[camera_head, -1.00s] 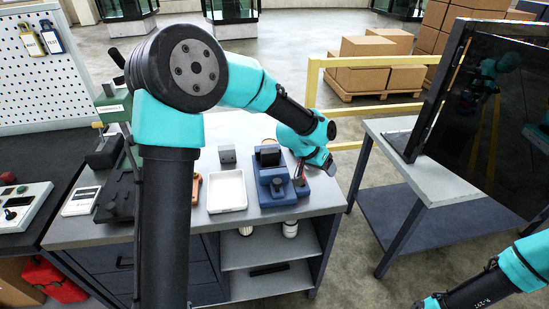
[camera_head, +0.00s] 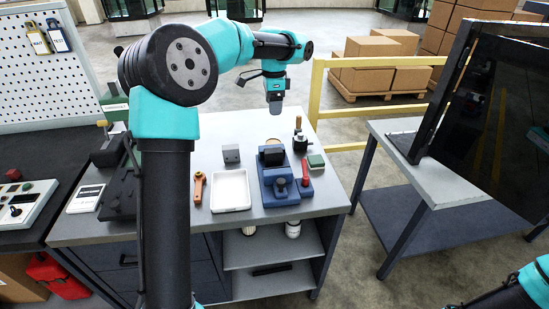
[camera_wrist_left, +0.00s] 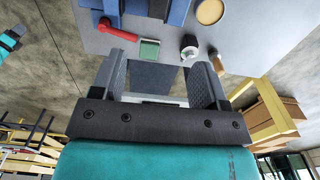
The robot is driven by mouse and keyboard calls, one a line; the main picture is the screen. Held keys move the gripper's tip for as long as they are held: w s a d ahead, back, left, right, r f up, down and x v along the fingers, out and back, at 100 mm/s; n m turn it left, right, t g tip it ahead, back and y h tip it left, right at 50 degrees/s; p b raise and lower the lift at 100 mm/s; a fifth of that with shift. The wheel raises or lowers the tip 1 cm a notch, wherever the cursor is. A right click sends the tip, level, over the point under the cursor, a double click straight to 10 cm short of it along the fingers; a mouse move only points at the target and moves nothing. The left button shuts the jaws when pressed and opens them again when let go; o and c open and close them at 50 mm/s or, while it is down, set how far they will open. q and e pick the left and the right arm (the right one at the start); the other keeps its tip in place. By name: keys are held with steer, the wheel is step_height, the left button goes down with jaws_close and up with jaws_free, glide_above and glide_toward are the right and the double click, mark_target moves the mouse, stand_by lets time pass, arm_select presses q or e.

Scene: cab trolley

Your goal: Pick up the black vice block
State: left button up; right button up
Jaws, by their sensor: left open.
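The black vice block (camera_head: 272,155) sits at the far end of the blue vice (camera_head: 279,187) on the grey trolley top. In the left wrist view the blue vice (camera_wrist_left: 178,12) is cut off at the top edge, with a dark block part (camera_wrist_left: 155,8) beside it. My left gripper (camera_head: 275,108) hangs pointing down above the far edge of the trolley, beyond the vice and apart from the block. Its two fingers are spread and empty in the left wrist view (camera_wrist_left: 162,72). My right arm shows only at the lower right corner; its gripper is out of view.
A red handle (camera_head: 305,173), a green-topped box (camera_head: 316,162) and a small knobbed tool (camera_head: 300,142) stand right of the vice. A grey block (camera_head: 231,154), white tray (camera_head: 231,191) and orange tool (camera_head: 199,187) lie left. A yellow rail (camera_head: 318,90) stands behind.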

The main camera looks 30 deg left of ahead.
arm_select(q)
glide_above(274, 150)
step_height(274, 150, down, 12)
steer(key=shift+f, duration=0.15)
stand_by(0.4)
steer(key=shift+s+f, duration=0.1)
steer(key=shift+f, duration=2.5)
steer(key=c, duration=1.3)
steer(key=shift+o, duration=0.2)
steer(key=shift+r, duration=0.15)
step_height(274, 150, up, 10)
